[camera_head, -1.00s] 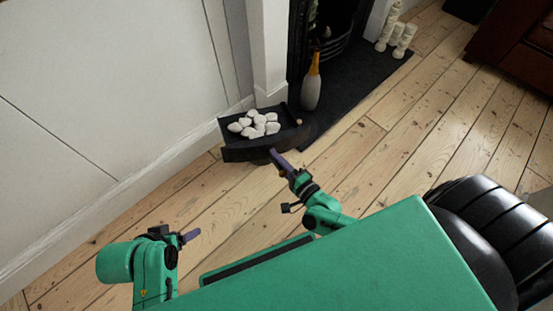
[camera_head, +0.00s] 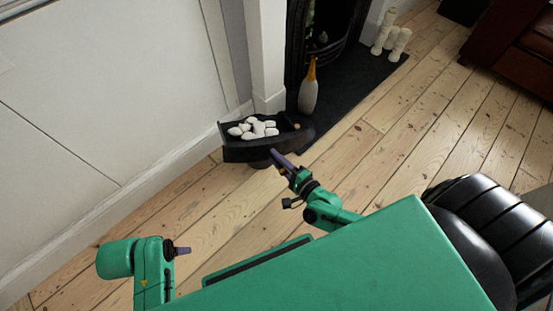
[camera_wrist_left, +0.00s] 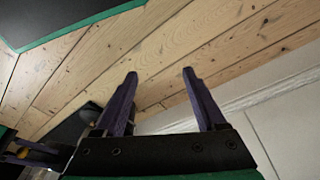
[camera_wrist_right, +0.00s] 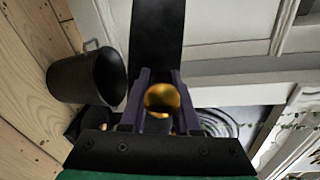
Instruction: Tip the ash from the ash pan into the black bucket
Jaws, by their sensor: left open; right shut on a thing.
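The ash pan (camera_head: 238,153) is a black tray with a curved front and several pale lumps (camera_head: 255,128) in it, left of the hearth in the head view. My right gripper (camera_head: 275,156) is at its front edge. The right wrist view shows it shut on a round brass knob (camera_wrist_right: 163,97), with a dark panel beyond. The black bucket (camera_wrist_right: 75,82), with a handle, is left of the fingers there. In the head view it is not clear; a dark shape shows under the pan. My left gripper (camera_head: 183,250) is open and empty, which its wrist view shows too (camera_wrist_left: 159,76).
A pale bottle with a yellow neck (camera_head: 308,97) stands on the dark hearth (camera_head: 350,90). White candles (camera_head: 390,38) stand farther back, and a brown leather seat (camera_head: 520,50) is at right. The white wall (camera_head: 100,100) is close on the left. Floorboards (camera_head: 400,160) on the right are bare.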

